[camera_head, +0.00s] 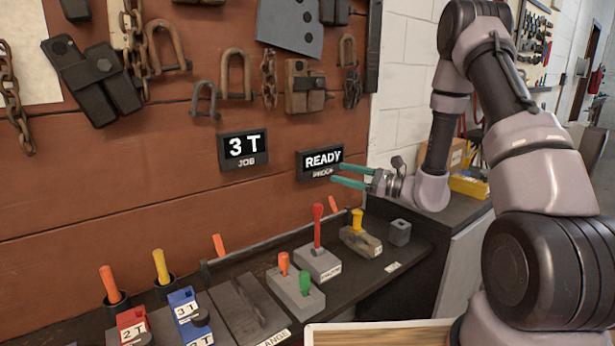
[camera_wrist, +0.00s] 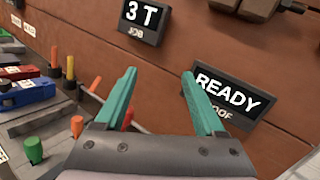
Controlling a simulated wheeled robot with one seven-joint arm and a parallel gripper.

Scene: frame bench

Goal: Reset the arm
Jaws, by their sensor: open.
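My gripper (camera_head: 342,176) is raised on the right in the head view, with its green fingers pointing left towards the board. In the wrist view my gripper (camera_wrist: 157,85) is open, with nothing between its fingers. The READY sign (camera_head: 320,160) is on the board close to the fingertips in the head view. In the wrist view the READY sign (camera_wrist: 228,100) is partly behind the right finger. A "3 T" JOB sign (camera_head: 243,149) is further left; it also shows in the wrist view (camera_wrist: 143,22).
A dark bench below holds a red block (camera_head: 132,326), a blue block (camera_head: 187,310), a grey block with orange and green knobs (camera_head: 294,291), a red lever (camera_head: 318,225) and a yellow-knobbed block (camera_head: 360,240). Shackles and chains hang above on the board (camera_head: 130,185).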

